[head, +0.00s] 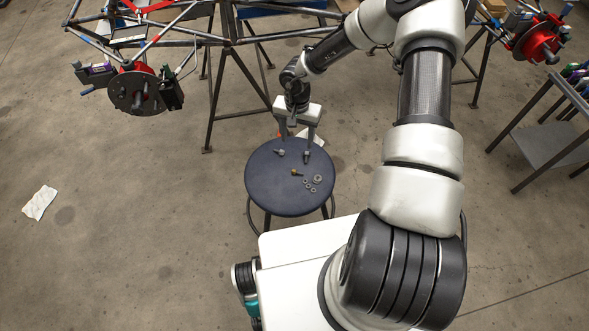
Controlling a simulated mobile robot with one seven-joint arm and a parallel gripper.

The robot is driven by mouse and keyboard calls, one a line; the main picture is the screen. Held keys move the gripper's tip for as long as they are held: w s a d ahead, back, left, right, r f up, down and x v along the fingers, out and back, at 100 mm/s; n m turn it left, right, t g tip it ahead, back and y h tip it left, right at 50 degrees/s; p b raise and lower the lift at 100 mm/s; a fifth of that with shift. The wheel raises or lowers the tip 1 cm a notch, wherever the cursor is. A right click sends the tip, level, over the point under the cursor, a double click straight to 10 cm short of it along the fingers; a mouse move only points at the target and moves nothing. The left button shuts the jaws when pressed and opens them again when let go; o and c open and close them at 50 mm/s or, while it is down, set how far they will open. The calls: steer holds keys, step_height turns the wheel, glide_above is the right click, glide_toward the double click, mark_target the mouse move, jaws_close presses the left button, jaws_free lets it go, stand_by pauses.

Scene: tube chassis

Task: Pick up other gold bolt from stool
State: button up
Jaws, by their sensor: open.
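A dark round stool (272,193) stands on the floor in the middle of the head view. A gold bolt (296,172) lies near the middle of its seat. Two greyish bolts lie farther back, one at the left (279,152) and one at the right (306,155). My gripper (297,136) is open over the far edge of the stool, with its fingers pointing down. It is apart from the gold bolt, which lies nearer the camera. I cannot tell the exact height of the fingertips above the seat.
Several small washers or nuts (314,184) lie on the right of the seat. A tube chassis (190,38) on dark stands is behind. A grey cart (545,145) stands at the right. A white cloth (39,203) lies on the floor at the left, with open floor around it.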

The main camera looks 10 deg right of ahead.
steer(key=b, duration=0.3)
glide_above(298, 172)
steer(key=f, duration=1.2)
steer(key=shift+a+f, duration=0.3)
steer(key=f+b, duration=0.1)
steer(key=f, duration=0.4)
steer(key=shift+s+d+f+b, duration=0.1)
steer(key=shift+d+f+b, duration=0.1)
steer(key=shift+b, duration=0.2)
steer(key=shift+r, duration=0.1)
steer(key=c, duration=1.1)
